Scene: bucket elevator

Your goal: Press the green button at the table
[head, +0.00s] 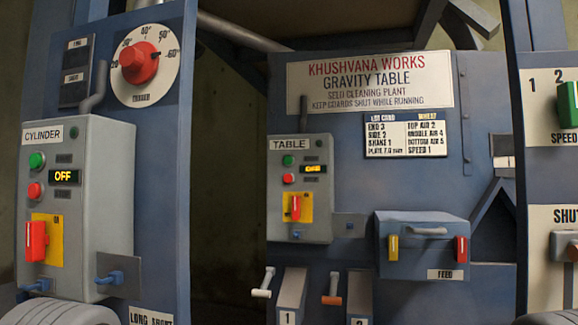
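The grey control box labelled TABLE (313,220) is mounted on the blue gravity table machine in the middle of the head view. Its small green button (288,160) is at the upper left of the box, under the label. A red button (289,179) sits just below it. A small lit display (313,169) to their right seems to read OFF. A red switch handle (295,207) is on a yellow plate lower down. Nothing covers the green button. Neither of my grippers is in view.
A nearer CYLINDER box (90,210) at left has its own green button (37,160), red button and OFF display. A red dial (139,62) is above it. A FEED box (422,245) and two levers are right of and below the TABLE box. A blue post (515,120) stands at right.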

